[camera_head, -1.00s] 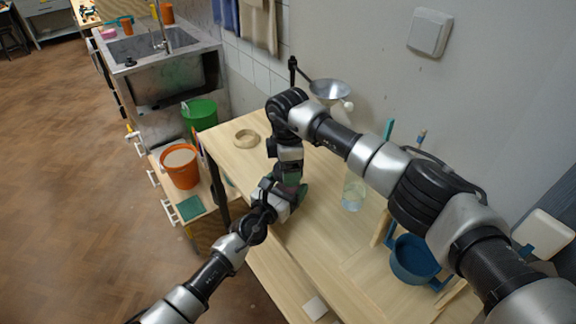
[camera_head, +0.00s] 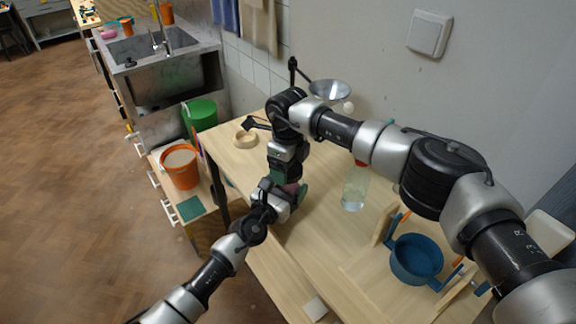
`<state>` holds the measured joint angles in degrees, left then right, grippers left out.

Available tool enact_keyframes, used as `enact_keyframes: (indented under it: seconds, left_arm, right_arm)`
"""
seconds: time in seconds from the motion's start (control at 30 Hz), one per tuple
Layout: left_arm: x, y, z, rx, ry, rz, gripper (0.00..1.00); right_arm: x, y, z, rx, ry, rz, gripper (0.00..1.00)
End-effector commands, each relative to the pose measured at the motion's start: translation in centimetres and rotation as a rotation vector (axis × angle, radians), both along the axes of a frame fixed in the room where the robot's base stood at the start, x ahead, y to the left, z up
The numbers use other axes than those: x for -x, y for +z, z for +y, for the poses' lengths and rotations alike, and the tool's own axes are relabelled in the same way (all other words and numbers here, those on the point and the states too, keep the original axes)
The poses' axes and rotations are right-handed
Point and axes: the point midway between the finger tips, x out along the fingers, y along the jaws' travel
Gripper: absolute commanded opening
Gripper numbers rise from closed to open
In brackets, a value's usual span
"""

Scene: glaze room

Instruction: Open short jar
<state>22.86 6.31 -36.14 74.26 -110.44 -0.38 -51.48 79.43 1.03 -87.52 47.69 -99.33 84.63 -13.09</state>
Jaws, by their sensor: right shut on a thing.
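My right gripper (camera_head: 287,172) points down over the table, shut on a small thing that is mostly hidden. A pinkish and green patch (camera_head: 292,188) shows just below it; it is probably the short jar, but I cannot tell lid from body. My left gripper (camera_head: 281,198) reaches in from the lower left, close against the same spot. Its fingers are hidden, so I cannot tell whether it is open or shut. A taller clear jar (camera_head: 353,192) with a reddish top stands apart to the right.
The wooden table (camera_head: 330,245) has bare room in front of the clear jar. A pale ring (camera_head: 245,139) lies at its far left. A blue pot (camera_head: 416,260) sits at the right. An orange bucket (camera_head: 181,170) and a green bin (camera_head: 200,114) stand left of the table.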

Motion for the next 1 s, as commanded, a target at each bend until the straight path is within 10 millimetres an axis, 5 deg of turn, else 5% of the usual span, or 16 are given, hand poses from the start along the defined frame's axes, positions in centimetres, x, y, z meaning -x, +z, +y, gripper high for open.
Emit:
enact_keyframes:
  seconds: [0.7, 1.0]
  left_arm:
    - [0.11, 0.03, -0.16, 0.0, -0.003, -0.001, 0.14]
    - [0.11, 0.01, -0.16, -0.001, -0.003, -0.001, 0.14]
  right_arm:
    - [-0.18, 0.23, -0.11, 0.002, 1.684, -0.005, 0.47]
    - [-0.15, 0.21, -0.11, 0.002, 1.939, -0.004, 0.47]
